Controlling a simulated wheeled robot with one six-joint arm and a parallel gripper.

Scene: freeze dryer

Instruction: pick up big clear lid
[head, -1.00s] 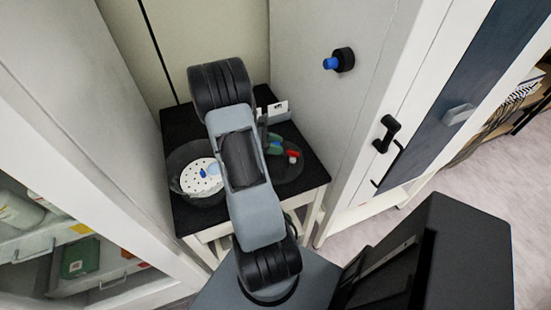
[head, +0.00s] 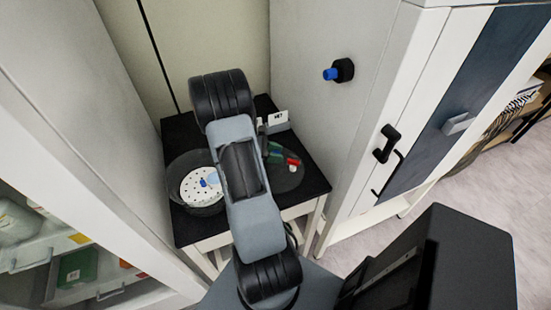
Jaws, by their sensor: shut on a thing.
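The big clear lid (head: 290,180) shows as a dark, see-through disc on the right of the black-topped table. Green and red parts with a small white piece show at it. My arm covers its left side. Only a narrow grey part of my gripper (head: 262,132) shows beside my arm, at the lid's upper left. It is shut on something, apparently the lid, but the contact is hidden. A clear round bowl (head: 180,196) stands on the left of the table. It holds a white perforated plate (head: 196,190) with a blue piece on it.
The black table (head: 192,230) stands in a narrow space. A white cabinet with a blue knob (head: 331,74) and a black handle (head: 388,142) is close on its right. A glass-fronted cabinet (head: 80,150) is on the left. A small white label (head: 278,118) stands at the back.

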